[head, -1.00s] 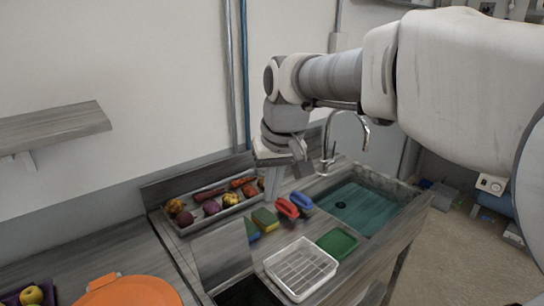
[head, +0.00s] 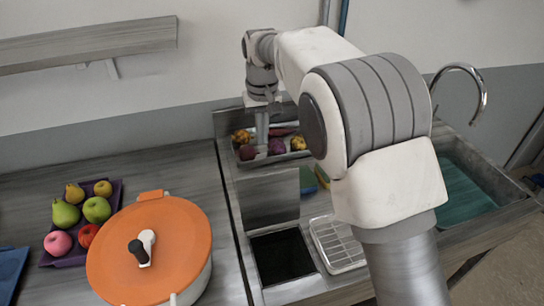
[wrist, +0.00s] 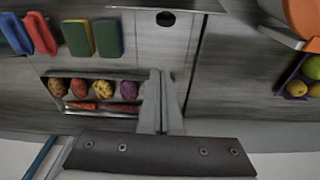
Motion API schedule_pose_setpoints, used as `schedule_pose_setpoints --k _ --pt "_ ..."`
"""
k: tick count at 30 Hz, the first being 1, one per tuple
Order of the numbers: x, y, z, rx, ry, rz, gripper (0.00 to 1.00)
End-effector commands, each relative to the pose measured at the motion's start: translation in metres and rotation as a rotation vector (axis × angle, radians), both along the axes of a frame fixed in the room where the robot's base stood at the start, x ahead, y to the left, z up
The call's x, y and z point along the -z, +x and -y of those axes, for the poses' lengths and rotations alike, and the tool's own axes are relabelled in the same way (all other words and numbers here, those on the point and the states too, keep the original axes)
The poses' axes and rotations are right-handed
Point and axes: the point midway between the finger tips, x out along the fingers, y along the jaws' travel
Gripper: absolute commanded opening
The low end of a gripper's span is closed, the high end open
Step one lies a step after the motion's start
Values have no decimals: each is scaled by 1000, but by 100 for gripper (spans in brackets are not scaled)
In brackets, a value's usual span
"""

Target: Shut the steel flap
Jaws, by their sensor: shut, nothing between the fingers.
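The steel flap (head: 271,200) is a grey metal panel in the counter, raised behind a dark square opening (head: 282,257) in the head view. My gripper (head: 262,148) points down behind the flap, beside the vegetable tray. Its fingers are together and empty, also in the wrist view (wrist: 160,75). Their tips look close to the flap's edge; I cannot tell whether they touch it.
The vegetable tray (head: 235,158) lies along the back wall. A white drying rack (head: 340,252), sponges (head: 308,180) and the sink (head: 465,190) are to the right. An orange-lidded pot (head: 185,245) and a purple fruit tray (head: 64,258) stand on the left counter.

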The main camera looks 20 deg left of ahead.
Motion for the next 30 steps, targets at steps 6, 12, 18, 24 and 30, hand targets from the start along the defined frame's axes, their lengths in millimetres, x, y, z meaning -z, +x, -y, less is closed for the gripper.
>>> schedule_pose_setpoints --k 6,12,18,24,30 --pt "29 2 -2 -1 -3 -3 0" --pt "72 7 -4 1 -4 -2 0" --pt "94 2 -1 -1 1 1 0" --pt "90 -13 11 0 1 1 0" --pt "88 -21 17 0 0 0 0"
